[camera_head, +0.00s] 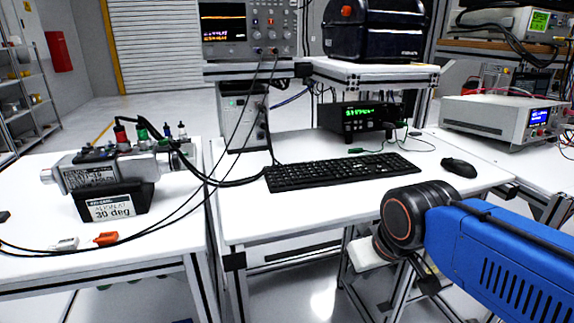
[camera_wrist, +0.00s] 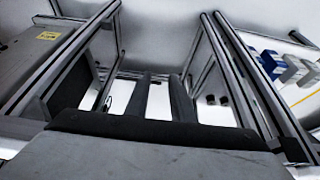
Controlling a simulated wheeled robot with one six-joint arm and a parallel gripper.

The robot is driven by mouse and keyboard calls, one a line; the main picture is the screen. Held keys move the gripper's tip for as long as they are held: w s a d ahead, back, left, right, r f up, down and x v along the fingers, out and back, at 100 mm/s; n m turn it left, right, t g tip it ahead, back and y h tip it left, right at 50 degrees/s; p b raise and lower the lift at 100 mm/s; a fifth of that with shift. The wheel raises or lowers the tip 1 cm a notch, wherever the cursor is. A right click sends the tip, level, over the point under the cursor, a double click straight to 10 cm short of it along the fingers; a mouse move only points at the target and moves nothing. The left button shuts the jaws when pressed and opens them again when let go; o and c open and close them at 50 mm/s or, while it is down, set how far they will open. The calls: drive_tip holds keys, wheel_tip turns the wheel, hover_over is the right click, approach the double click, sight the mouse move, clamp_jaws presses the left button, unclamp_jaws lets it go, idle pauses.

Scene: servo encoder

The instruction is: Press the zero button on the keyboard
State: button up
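The black keyboard (camera_head: 340,172) lies flat on the white middle table in the head view. Its keys are too small to read, so I cannot tell which one is the zero button. My gripper (camera_wrist: 160,76) shows in the wrist view as two dark fingers with a gap between them and nothing held. It points down past table frame bars towards the floor. In the head view my blue arm reaches in from the lower right, and its end is low in front of the table's front edge, right of the keyboard. The keyboard is not seen in the wrist view.
A black mouse (camera_head: 459,167) lies right of the keyboard. Black cables (camera_head: 225,181) run past its left end. A device with green digits (camera_head: 366,119) stands behind it. The white table (camera_head: 275,220) has metal frame legs near my arm. Bare tabletop lies in front of the keyboard.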

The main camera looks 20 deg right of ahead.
clamp_jaws()
idle(1.4)
